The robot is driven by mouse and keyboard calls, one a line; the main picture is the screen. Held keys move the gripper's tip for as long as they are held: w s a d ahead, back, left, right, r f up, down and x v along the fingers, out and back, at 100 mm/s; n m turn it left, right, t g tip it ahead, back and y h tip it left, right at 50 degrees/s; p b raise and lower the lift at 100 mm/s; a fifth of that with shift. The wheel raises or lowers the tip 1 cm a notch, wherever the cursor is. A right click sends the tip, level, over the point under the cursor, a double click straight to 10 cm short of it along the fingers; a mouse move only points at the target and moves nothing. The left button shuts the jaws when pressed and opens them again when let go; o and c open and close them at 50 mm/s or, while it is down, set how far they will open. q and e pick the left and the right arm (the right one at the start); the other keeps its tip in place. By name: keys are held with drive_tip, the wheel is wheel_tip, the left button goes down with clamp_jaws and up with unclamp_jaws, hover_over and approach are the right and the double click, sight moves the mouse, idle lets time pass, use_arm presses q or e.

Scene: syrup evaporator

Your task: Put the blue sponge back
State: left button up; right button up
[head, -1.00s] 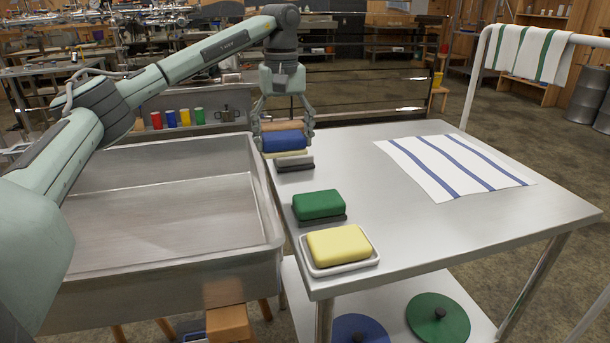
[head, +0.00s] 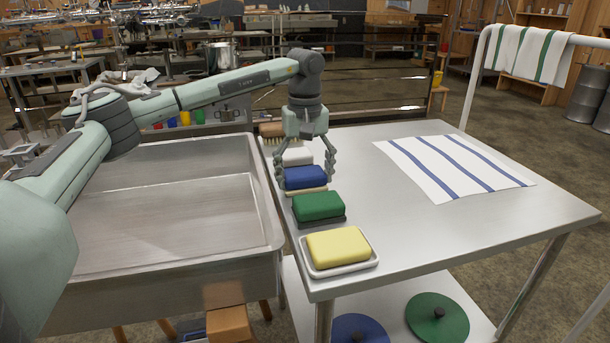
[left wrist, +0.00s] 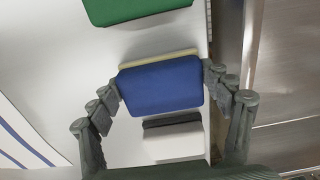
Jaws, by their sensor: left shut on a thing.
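The blue sponge (head: 305,178) has a pale cream layer along its lower edge. My left gripper (head: 306,172) points down and is shut on it, a finger at each end. The sponge is over the left edge strip of the metal table, between the green sponge (head: 319,206) and a white sponge (head: 297,156). I cannot tell whether it touches the table. The left wrist view shows the blue sponge (left wrist: 161,86) between the fingers, with the green sponge (left wrist: 130,8) above it and the white sponge (left wrist: 172,143) below it in the picture. My right gripper is not in view.
A yellow sponge (head: 338,246) lies in a white dish at the table's near corner. A brush (head: 272,129) lies at the far end of the row. A striped towel (head: 455,166) lies on the right. The metal table (head: 430,240) is otherwise clear; a steel basin (head: 160,255) stands left.

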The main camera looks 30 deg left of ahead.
sight(305, 174)
use_arm(q)
drive_tip(key=o, duration=1.1)
drive_tip(key=shift+f, duration=0.15)
wheel_tip(305, 174, up, 12)
drive_tip(key=shift+r, duration=0.15)
